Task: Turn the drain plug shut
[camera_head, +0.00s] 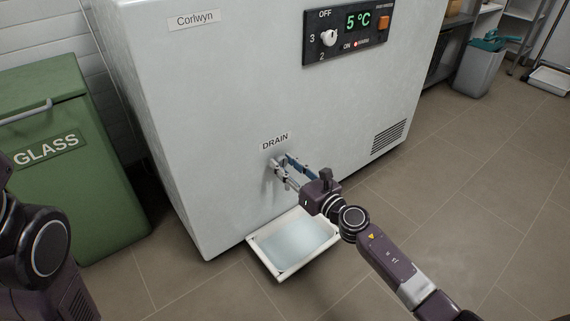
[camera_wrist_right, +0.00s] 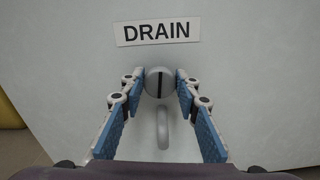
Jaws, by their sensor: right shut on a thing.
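The drain plug (camera_wrist_right: 158,83) is a round grey knob with a dark vertical slot, on the white front of the freezer below the DRAIN label (camera_wrist_right: 157,31). A curved grey spout (camera_wrist_right: 162,125) hangs just beneath it. My right gripper (camera_wrist_right: 160,84) has its blue-padded fingers on both sides of the plug and is shut on it. In the head view my right gripper (camera_head: 277,164) reaches the freezer front under the label and mostly hides the plug. My left gripper is out of view; only part of my left arm shows at the left edge.
A white tray (camera_head: 252,241) with water-like contents lies on the floor below the drain, against the freezer (camera_head: 225,100). A green GLASS bin (camera_head: 95,215) stands to the left. Open tiled floor lies to the right, with a grey bin (camera_head: 478,72) farther back.

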